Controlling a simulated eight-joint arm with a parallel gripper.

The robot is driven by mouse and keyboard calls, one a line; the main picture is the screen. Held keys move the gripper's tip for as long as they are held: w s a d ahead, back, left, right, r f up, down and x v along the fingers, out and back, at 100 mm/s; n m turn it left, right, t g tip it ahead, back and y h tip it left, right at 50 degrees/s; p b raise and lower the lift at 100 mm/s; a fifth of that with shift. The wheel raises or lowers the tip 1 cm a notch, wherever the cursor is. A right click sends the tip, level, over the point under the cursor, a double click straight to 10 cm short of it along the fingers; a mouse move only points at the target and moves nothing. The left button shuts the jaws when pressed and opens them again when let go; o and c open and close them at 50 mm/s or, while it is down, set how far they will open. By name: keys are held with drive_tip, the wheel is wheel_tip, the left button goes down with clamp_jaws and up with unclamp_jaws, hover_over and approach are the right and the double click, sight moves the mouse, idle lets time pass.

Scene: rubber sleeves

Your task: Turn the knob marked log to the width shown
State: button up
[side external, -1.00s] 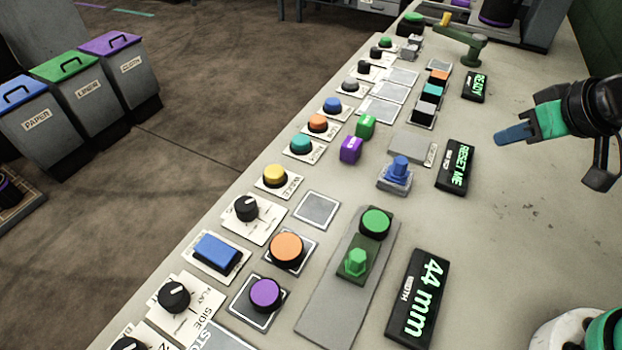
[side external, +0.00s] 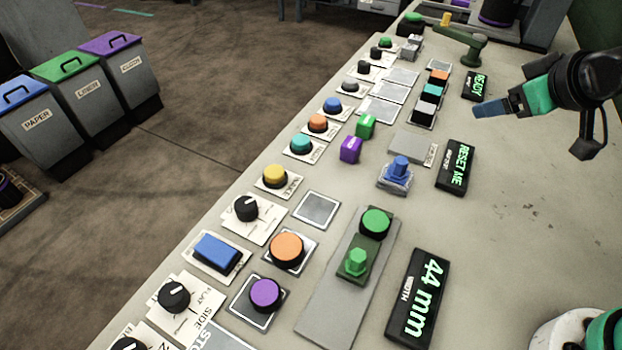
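The width display (side external: 417,297) at the lower right reads "44 mm" in green. Several black knobs with white pointer marks stand along the left edge of the table: one near the middle (side external: 246,208), one at the lower left (side external: 174,296), and smaller ones farther back. I cannot read a label "log" on any of their plates. My gripper (side external: 492,108) is at the upper right, above the table near the "READY" display, apart from every knob. Its blue finger part points left. I cannot tell whether it is open or shut.
Coloured buttons, including orange (side external: 287,249), purple (side external: 265,294) and yellow (side external: 275,175), crowd the left side. The table's right side is mostly clear.

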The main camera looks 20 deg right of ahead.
drive_tip(key=w+a+r+n+t, duration=0.4)
drive_tip(key=w+r+n+t, duration=0.35)
drive_tip(key=w+n, duration=0.35)
drive_tip(key=w+a+r+n+t+y, duration=0.2)
drive_tip(key=w+a+n+y, duration=0.4)
drive_tip(key=n, duration=0.3)
drive_tip(key=n+g+y, duration=1.1)
drive_tip(key=n+g, duration=0.1)
drive_tip(key=n, duration=1.1)
hover_over(249, 203)
drive_tip(key=w+d, duration=0.6)
drive_tip(key=d, duration=0.1)
wheel_tip(249, 203, down, 12)
drive_tip(key=r, duration=0.1)
drive_tip(key=s+a+f+n+g, duration=0.1)
drive_tip(key=s+f+n+g, duration=0.1)
drive_tip(key=f+n, duration=0.1)
drive_tip(key=s+f+n+g+h, duration=0.1)
drive_tip(key=s+f+n+g, duration=0.1)
drive_tip(key=f, duration=0.3)
drive_tip(key=s+a+f+n+g+h, duration=0.1)
drive_tip(key=f+n+g, duration=0.1)
drive_tip(key=f+n, duration=0.1)
drive_tip(key=shift+s+a+f+n, duration=0.3)
drive_tip(key=shift+s+f, duration=0.1)
drive_tip(key=shift+f, duration=0.15)
drive_tip(key=shift+s+a+f+g+h, duration=0.1)
drive_tip(key=shift+a+f+g+h, duration=0.05)
drive_tip(key=shift+f+g+h, duration=0.15)
drive_tip(key=shift+x, duration=2.6)
